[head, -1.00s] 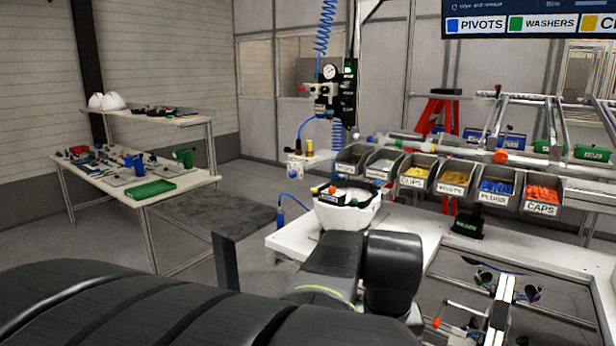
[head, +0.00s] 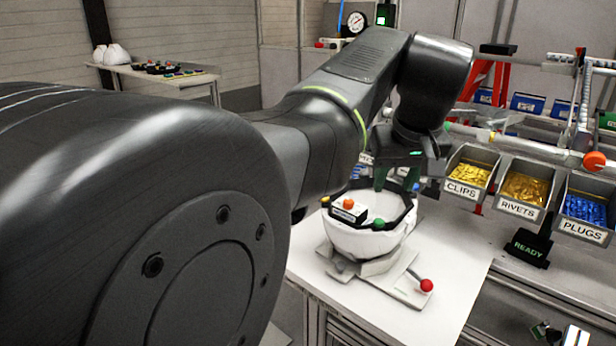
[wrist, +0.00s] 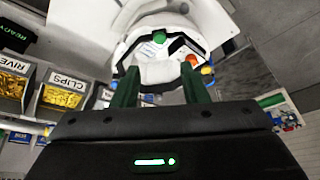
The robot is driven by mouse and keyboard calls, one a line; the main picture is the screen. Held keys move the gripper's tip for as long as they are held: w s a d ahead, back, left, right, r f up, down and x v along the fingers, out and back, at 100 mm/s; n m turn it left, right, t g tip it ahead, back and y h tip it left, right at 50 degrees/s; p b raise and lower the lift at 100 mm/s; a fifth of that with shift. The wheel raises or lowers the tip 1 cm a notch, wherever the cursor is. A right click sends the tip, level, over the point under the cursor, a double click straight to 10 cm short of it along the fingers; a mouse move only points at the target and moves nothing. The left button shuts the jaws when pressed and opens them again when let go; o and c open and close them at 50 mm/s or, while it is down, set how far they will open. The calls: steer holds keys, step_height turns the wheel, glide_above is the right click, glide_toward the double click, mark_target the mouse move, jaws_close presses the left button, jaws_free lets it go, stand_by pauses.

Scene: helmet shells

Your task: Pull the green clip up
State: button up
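The white helmet shell (head: 362,240) sits upside down on a grey fixture on the white bench, with a dark inner band. The green clip (head: 378,223) is on its near rim; it also shows in the wrist view (wrist: 159,37) at the far side of the shell. An orange clip (head: 348,204) is left of it in the head view. My gripper (head: 396,184) is over the back of the shell. In the wrist view its two green fingers (wrist: 159,74) are spread with nothing between them, short of the green clip.
Bins labelled clips (head: 463,188), rivets (head: 517,208) and plugs (head: 581,228) stand on the right, above a black READY sign (head: 526,247). A red ball knob (head: 426,285) sticks out from the fixture. The bench front is clear.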

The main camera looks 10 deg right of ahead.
mark_target(379, 221)
steer(key=x, duration=1.1)
steer(key=shift+f, duration=0.15)
jaws_close()
